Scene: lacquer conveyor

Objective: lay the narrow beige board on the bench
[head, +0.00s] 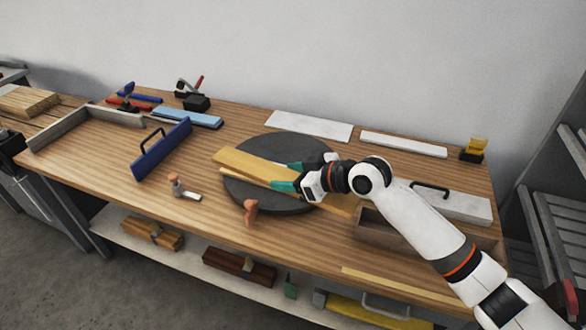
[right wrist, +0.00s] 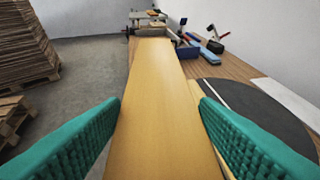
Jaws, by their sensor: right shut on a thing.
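My right gripper (head: 288,176) is shut on a long yellowish-beige board (head: 255,166), with a green finger along each long side. In the right wrist view the board (right wrist: 160,100) runs away from between the fingers (right wrist: 155,140) toward the far end of the bench. In the head view it passes over a dark round disc (head: 290,148) on the wooden bench (head: 110,165). The picture does not settle the gap below it. A thinner beige strip (head: 232,175) shows beside its near edge. My left gripper is not in view.
A blue board with a handle (head: 162,148), a peg-like tool (head: 180,188) and an orange-brown piece (head: 250,212) stand left and in front. White boards (head: 310,126) lie behind. A brown box (head: 375,228) is under my arm. A pale strip (head: 400,284) lies along the front edge.

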